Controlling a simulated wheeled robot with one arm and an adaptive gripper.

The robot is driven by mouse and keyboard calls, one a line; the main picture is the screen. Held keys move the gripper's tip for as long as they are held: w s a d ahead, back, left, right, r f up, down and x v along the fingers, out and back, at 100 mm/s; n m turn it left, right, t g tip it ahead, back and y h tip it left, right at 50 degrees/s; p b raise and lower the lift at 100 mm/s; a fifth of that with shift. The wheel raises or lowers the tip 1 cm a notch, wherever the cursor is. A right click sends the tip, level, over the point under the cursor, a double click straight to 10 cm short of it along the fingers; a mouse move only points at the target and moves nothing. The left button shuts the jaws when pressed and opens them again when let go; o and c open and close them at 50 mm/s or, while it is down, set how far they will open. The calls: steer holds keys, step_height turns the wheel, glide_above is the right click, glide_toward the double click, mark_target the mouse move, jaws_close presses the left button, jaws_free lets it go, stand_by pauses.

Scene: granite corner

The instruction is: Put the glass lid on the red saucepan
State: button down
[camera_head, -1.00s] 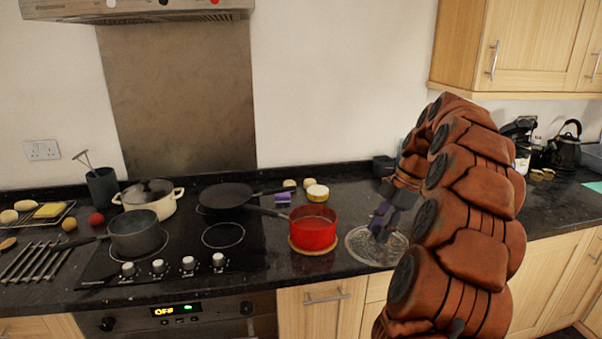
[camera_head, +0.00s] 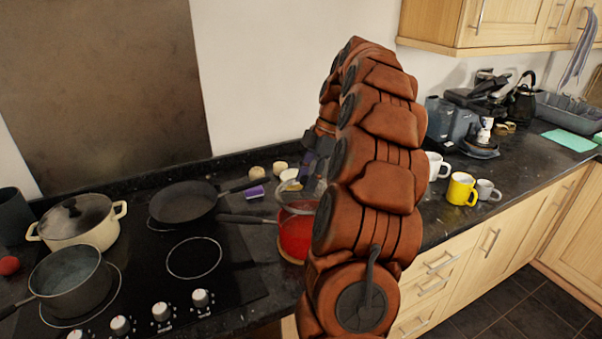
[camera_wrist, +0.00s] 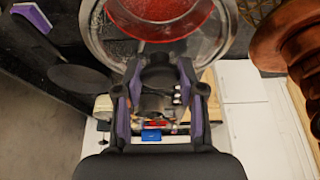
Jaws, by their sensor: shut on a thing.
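The red saucepan (camera_head: 293,242) stands on the counter right of the hob, its handle pointing left. My arm hides its right side. My gripper (camera_head: 313,165) is above and behind it in the head view. The lid's rim also shows in the head view (camera_head: 279,198), tilted and above the saucepan. Red shows through the glass in the wrist view. Whether the lid touches the saucepan's rim I cannot tell.
A black frying pan (camera_head: 184,203), a cream pot with its own lid (camera_head: 78,219) and a grey saucepan (camera_head: 70,280) stand on the hob to the left. A purple item (camera_head: 256,192) lies behind the red saucepan. A yellow mug (camera_head: 461,189) and other mugs stand right.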

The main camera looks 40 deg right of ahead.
mark_target(307, 195)
steer(key=shift+f, duration=1.6)
step_height(307, 195, down, 2)
steer(key=shift+f+b, duration=0.1)
steer(key=shift+b, duration=0.25)
steer(key=shift+f+b, duration=0.5)
steer(key=shift+b, duration=0.55)
steer(key=shift+f+b, duration=0.55)
steer(key=shift+b, duration=0.65)
steer(key=c, duration=0.6)
jaws_free()
